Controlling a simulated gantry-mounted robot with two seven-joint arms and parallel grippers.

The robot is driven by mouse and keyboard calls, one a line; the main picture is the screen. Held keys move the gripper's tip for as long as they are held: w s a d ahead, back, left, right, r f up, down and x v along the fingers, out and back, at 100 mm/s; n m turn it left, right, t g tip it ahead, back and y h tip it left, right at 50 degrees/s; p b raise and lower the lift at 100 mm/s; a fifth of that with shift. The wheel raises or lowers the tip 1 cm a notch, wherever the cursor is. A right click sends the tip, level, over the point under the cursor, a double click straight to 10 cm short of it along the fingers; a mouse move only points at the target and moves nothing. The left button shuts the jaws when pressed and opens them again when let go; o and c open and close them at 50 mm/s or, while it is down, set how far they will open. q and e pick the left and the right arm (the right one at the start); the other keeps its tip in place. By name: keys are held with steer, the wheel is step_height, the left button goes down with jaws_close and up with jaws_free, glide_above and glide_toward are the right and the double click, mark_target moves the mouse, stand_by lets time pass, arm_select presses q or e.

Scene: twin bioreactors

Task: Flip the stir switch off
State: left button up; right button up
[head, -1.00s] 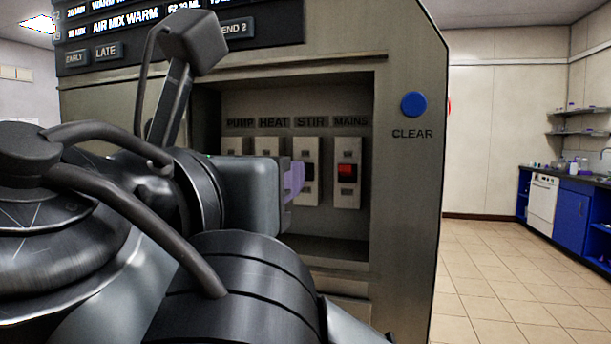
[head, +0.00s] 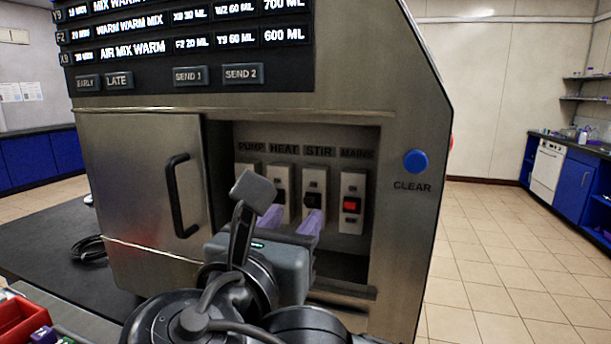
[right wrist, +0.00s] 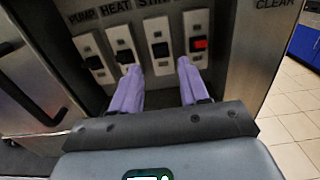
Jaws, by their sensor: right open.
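The stir switch (head: 313,200) is a black rocker on a pale plate in the recessed panel, third from the left under the STIR label. It also shows in the right wrist view (right wrist: 160,49). My right gripper (head: 291,217) has two lilac fingers, open and empty, in front of the panel's lower part. In the right wrist view the fingers (right wrist: 160,72) stand apart with the stir switch between them, the left one over the foot of the heat plate and the right one near the mains plate. I cannot tell whether they touch the panel. My left gripper is not in view.
The heat switch (head: 280,196) and the mains switch (head: 351,205), with its red rocker, flank the stir switch closely. The recess walls and an open door with a black handle (head: 182,196) bound the space. A blue CLEAR button (head: 415,161) is to the right.

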mark_target(308, 202)
steer(key=b+x, duration=0.1)
steer(key=x, duration=0.4)
steer(key=shift+f+b, duration=0.15)
steer(key=shift+b, duration=0.25)
steer(key=shift+w+d, duration=0.2)
steer(key=shift+w, duration=0.25)
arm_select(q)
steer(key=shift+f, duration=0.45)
arm_select(e)
steer(key=shift+c, duration=0.4)
jaws_close()
